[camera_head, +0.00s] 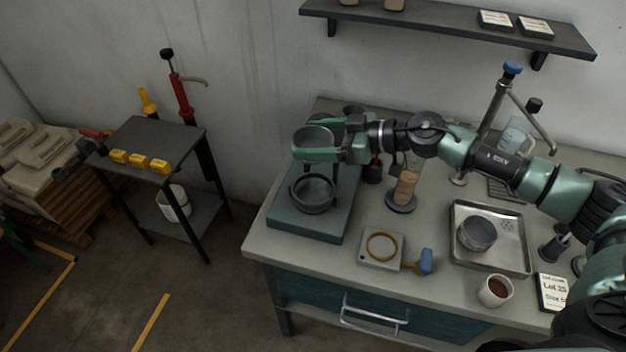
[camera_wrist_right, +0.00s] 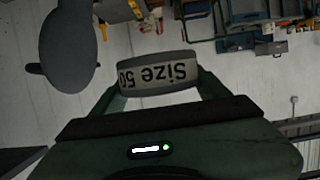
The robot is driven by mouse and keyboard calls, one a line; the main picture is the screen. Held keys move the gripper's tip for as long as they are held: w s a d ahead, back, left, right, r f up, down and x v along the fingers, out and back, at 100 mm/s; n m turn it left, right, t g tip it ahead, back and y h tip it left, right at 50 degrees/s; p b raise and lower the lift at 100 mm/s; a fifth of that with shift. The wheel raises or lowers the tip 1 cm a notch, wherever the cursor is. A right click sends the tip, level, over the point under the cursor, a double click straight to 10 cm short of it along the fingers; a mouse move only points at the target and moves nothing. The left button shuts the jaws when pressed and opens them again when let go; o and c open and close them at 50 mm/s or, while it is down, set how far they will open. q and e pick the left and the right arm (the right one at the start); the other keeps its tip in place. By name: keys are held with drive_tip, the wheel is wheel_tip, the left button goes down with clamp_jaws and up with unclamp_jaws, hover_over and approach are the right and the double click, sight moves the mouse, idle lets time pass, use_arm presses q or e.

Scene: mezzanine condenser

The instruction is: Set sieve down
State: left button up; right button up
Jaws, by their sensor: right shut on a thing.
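My right gripper (camera_head: 305,143) is shut on a round grey metal sieve (camera_head: 313,151), its green fingers on either side of the rim. The sieve also shows in the right wrist view (camera_wrist_right: 160,74), with "Size 50" upside down on its band, between the fingers (camera_wrist_right: 158,88). In the head view the sieve is over the back part of a dark teal shaker base (camera_head: 292,222), behind and above a dark ring holder (camera_head: 313,207). The gap beneath the sieve is hard to judge. My left gripper is not in view.
A metal tray (camera_head: 462,257) holds another round pan (camera_head: 478,234). A plate with a yellow ring (camera_head: 381,246), a blue-handled brush (camera_head: 426,262), a cup (camera_head: 494,291) and a cork-topped stand (camera_head: 405,188) are on the bench. A wall shelf (camera_head: 450,22) hangs above.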

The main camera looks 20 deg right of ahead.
hover_over(314, 190)
wheel_tip(314, 190, down, 8)
drive_tip(key=shift+a+f, duration=0.1)
drive_tip(key=shift+a, duration=0.05)
drive_tip(key=shift+f+b, duration=0.35)
drive_tip(key=shift+f, duration=2.25)
drive_tip(key=shift+f, duration=0.1)
drive_tip(key=o, duration=1.1)
drive_tip(key=shift+f, duration=0.1)
drive_tip(key=shift+o, duration=0.2)
drive_tip(key=shift+s+r, duration=0.1)
drive_tip(key=shift+r, duration=0.1)
drive_tip(key=b+v, duration=0.3)
drive_tip(key=v, duration=0.9)
